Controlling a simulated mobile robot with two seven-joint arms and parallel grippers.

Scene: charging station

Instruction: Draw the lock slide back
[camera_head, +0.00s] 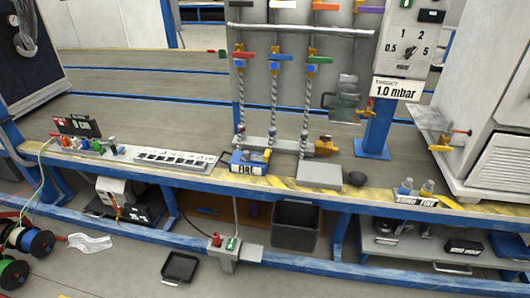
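Neither of my grippers shows in the head view. I cannot tell for certain which part is the lock slide. A grey box with red and green buttons (231,245) stands low in front of the bench. A brass-coloured fitting with an orange-red handle (451,138) is mounted beside the white cabinet at right. These parts are too small to make out any slide on them.
The long blue-framed bench (300,186) runs across the view. A gauge panel (408,45) stands on a blue post (376,128). A dark open bin (296,225) is under the bench. Cable reels (28,240) and a black tray (180,267) lie in front.

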